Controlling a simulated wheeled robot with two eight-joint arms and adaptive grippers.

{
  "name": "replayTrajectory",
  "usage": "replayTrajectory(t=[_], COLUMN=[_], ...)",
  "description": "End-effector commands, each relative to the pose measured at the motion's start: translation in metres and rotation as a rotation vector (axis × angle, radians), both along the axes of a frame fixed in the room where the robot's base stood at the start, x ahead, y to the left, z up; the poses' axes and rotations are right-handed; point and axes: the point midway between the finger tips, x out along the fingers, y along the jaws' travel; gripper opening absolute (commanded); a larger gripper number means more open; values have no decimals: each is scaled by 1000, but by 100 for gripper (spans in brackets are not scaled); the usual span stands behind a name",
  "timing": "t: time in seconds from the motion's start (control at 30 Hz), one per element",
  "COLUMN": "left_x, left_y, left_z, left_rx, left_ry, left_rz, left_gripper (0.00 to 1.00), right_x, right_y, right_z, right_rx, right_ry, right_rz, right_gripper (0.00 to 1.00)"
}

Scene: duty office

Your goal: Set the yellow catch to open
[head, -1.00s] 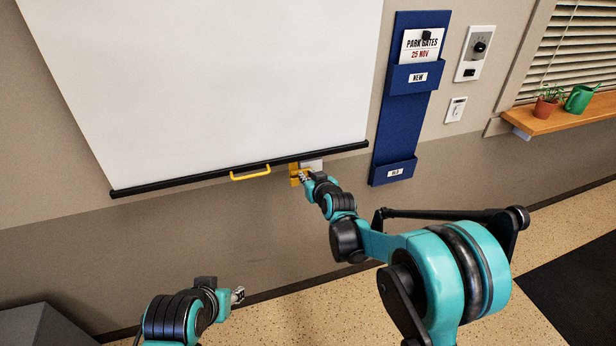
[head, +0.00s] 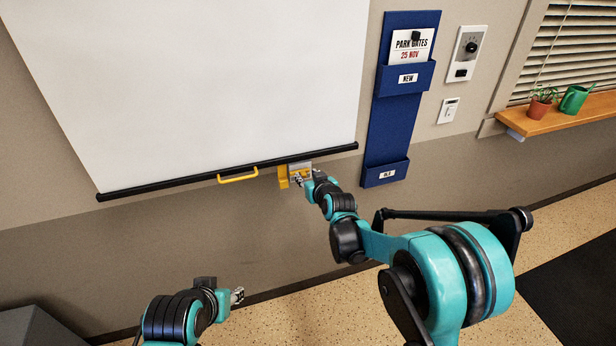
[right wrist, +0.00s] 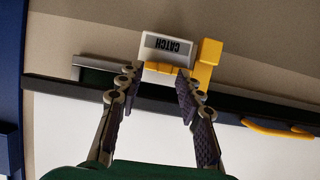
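The yellow catch (head: 283,177) is on the wall just below the black bottom bar of the white screen, beside a small grey plate. In the right wrist view the yellow catch (right wrist: 207,62) shows next to a plate labelled CATCH (right wrist: 166,47), which appears upside down. My right gripper (head: 302,180) is at the catch, its tips small in the head view. In the right wrist view the right gripper (right wrist: 157,78) has its fingers apart, with nothing clearly held between them; contact with the catch cannot be told. My left gripper (head: 238,296) is low, away from the wall fittings.
The white screen (head: 200,80) hangs with a yellow pull handle (head: 238,175) on its black bar (head: 150,189). A blue pocket board (head: 393,130) is to the right. A wooden sill (head: 560,119) with a plant and watering can is far right.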

Motion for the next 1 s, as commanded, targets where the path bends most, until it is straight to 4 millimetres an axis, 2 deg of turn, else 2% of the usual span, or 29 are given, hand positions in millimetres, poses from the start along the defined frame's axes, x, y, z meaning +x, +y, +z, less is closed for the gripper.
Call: replayTrajectory(t=[0.5, 0.7, 1.0], left_x=[0, 0, 0], left_y=[0, 0, 0], left_z=[0, 0, 0], left_rx=[0, 0, 0], left_ry=[0, 0, 0], left_rz=[0, 0, 0], left_gripper=[40, 40, 40], right_x=[-85, -100, -101], right_y=[-29, -34, -34], right_z=[37, 43, 44], right_rx=[-1, -1, -1], right_ry=[0, 0, 0], right_rz=[-2, -2, -2], right_gripper=[36, 36, 36])
